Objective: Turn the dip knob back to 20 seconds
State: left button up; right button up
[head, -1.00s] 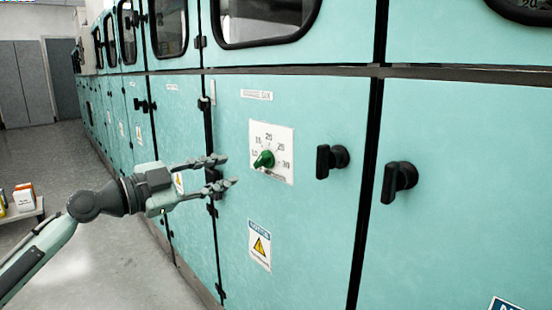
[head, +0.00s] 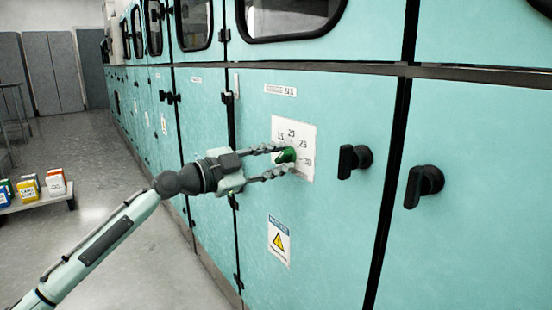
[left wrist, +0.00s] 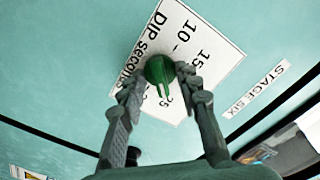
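The green dip knob (head: 287,156) sits on a white dial plate (head: 308,136) on a turquoise cabinet door. My left gripper (head: 288,160) has one finger above and one below the knob. In the left wrist view the knob (left wrist: 159,69) lies between the two fingertips of my left gripper (left wrist: 160,74). The fingers are apart, close to the knob; contact is not clear. The plate (left wrist: 205,35) shows "DIP seconds", 10 and 15. The knob's exact setting is unclear. My right gripper is not in view.
Black door handles (head: 352,160) and (head: 424,186) stick out right of the dial. A yellow warning label (head: 279,241) is below it. A low shelf (head: 38,202) with small boxes stands at the left. The floor beside the cabinets is clear.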

pick_arm(q)
grip_shut()
dwell(0.3)
